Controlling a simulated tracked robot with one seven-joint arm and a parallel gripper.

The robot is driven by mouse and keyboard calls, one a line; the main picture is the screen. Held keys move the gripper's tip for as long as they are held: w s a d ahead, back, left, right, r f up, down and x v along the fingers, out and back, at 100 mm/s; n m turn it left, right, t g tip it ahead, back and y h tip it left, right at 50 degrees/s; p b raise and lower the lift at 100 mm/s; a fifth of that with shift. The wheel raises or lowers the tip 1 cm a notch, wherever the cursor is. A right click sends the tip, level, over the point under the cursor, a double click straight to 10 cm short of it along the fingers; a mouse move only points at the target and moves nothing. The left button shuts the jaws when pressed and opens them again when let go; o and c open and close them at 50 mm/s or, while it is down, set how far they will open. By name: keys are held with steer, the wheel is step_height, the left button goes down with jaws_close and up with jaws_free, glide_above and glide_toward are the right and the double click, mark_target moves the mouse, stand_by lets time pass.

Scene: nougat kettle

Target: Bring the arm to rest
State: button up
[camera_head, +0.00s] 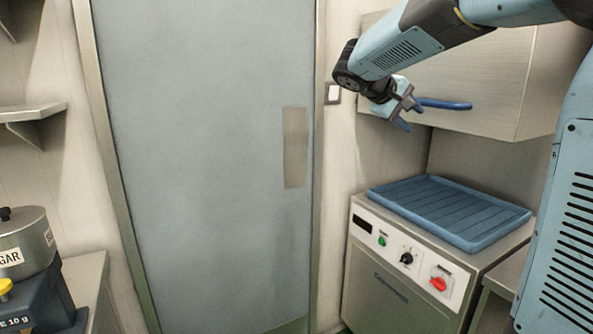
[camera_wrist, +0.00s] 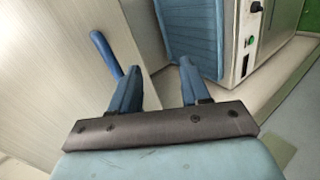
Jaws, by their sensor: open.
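My gripper (camera_head: 411,115) is in the upper right of the head view, at the end of my raised, bent arm. It hangs in front of the wall cabinet (camera_head: 498,75), near that cabinet's blue handle (camera_head: 445,104). In the wrist view my gripper (camera_wrist: 158,68) shows two blue fingers spread apart with nothing between them. The blue handle (camera_wrist: 106,53) appears just left of the fingers there; I cannot tell whether they touch it.
A blue ribbed tray (camera_head: 450,212) lies on a steel machine (camera_head: 395,285) with a knob and buttons, below my gripper. A grey door (camera_head: 205,160) fills the middle. A sugar canister (camera_head: 27,243) stands at the lower left, below a wall shelf (camera_head: 33,113).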

steer(key=s+a+f+m+y, duration=0.1)
steer(key=s+a+f+y, duration=0.1)
steer(key=s, duration=0.7)
steer(key=s+a+f+m+y, duration=0.1)
steer(key=s+f+y, duration=0.3)
steer(key=s+f, duration=0.3)
steer(key=s+a+f+m+y, duration=0.2)
steer(key=s+f+y, duration=0.2)
steer(key=s, duration=0.9)
steer(key=shift+s+a+f+t, duration=0.2)
steer(key=shift+a+f+t, duration=0.1)
steer(key=shift+f, duration=0.4)
steer(key=shift+d, duration=0.2)
